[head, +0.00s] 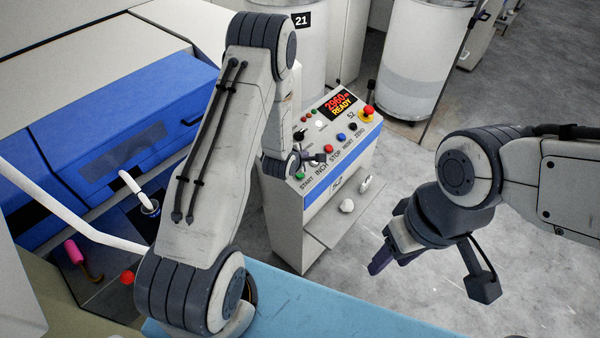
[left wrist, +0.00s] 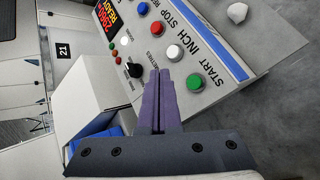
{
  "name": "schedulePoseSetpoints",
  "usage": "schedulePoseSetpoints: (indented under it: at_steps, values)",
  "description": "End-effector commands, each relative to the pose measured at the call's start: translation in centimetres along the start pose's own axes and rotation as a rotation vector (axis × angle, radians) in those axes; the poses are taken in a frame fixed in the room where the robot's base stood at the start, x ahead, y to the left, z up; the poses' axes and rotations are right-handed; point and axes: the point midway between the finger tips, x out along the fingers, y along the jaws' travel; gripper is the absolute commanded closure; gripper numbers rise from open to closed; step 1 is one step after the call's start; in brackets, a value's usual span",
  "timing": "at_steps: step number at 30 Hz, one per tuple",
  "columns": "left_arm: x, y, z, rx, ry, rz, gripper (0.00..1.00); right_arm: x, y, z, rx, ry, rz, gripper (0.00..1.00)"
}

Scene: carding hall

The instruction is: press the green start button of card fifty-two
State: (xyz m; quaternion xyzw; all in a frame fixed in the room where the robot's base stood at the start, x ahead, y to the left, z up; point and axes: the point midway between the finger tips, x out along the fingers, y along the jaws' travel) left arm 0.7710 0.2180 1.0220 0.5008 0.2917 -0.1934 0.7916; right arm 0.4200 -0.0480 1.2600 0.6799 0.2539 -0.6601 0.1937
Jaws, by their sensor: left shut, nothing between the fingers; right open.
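The control panel (head: 368,137) carries the number 52 and a lit display (head: 341,105) reading 2960 and READY. The green start button (head: 299,175) shows at its front left corner, above the word START. It shows whole in the left wrist view (left wrist: 195,82), just right of my fingertips. My left gripper (head: 318,158) is shut and empty, its purple fingers pointing over the panel; in the left wrist view (left wrist: 160,72) the tips lie between the green button and a black knob (left wrist: 135,70). Contact with the panel cannot be told. My right gripper (head: 380,258) is open, apart from the panel.
A white button (left wrist: 173,52) and a red stop button (left wrist: 158,28) lie beside the green one. A red emergency knob (head: 368,111) stands at the panel's far right. A blue-fronted machine (head: 110,150) fills the left. Bare floor (head: 400,190) lies to the right.

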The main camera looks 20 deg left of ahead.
Motion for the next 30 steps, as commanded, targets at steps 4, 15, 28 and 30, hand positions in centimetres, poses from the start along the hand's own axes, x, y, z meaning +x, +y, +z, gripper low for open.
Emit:
schedulePoseSetpoints:
  at_steps: [4, 15, 28, 30]
  values:
    - [0.2, -0.2, -0.1, 0.001, 0.000, -0.001, 1.00, 0.2, 0.0, 0.0, 0.000, 0.000, 0.000, 0.50]
    - [2.7, -2.1, -1.9, 0.002, 0.001, -0.002, 1.00, 2.7, 0.2, 0.1, 0.002, 0.000, 0.000, 0.50]
    - [6.1, -4.5, -4.4, 0.003, 0.000, -0.001, 1.00, 6.3, 0.5, 0.3, 0.009, 0.000, 0.000, 0.50]
    - [6.2, -4.5, -4.5, 0.003, 0.000, -0.001, 1.00, 6.4, 0.5, 0.3, 0.010, 0.000, 0.000, 0.50]
